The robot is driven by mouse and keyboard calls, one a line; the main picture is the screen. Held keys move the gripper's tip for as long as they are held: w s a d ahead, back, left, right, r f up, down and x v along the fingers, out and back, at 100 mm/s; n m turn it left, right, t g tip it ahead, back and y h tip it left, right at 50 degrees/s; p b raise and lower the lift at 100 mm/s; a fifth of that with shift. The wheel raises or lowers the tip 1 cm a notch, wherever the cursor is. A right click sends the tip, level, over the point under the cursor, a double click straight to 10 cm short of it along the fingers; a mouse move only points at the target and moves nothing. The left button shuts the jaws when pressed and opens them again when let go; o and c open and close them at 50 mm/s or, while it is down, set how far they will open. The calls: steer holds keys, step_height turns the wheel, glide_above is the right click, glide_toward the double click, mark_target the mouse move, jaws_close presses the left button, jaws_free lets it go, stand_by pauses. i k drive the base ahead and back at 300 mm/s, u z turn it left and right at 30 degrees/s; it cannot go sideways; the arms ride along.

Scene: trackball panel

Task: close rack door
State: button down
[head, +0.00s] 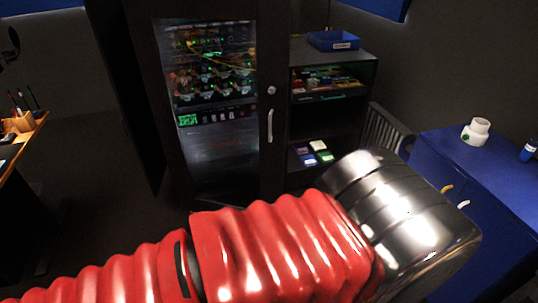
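The rack door (270,175) is a dark frame around a glass pane in the head view. It has a pale vertical handle (270,126) and a round lock (271,90) on its right side. Lit green electronics and cables show through the glass. I cannot tell whether the door sits flush in the rack or stands slightly ajar. My red ribbed arm with a shiny metal section crosses the front of the view and hides what is below the door. My gripper's fingers are not visible.
A dark shelf unit (350,58) right of the rack holds a blue tray (333,40) and small boxes. A blue cabinet (495,180) with a white jar (476,132) stands at the right. A wooden desk (12,150) is at the left. Floor shows between desk and rack.

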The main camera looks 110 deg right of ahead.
mark_target(203, 77)
steer(key=z, duration=0.2)
steer(key=k, duration=0.5)
steer(key=z, duration=0.55)
steer(key=k, duration=0.8)
steer(key=z, duration=0.75)
steer(key=i, duration=0.9)
steer(key=u, duration=0.3)
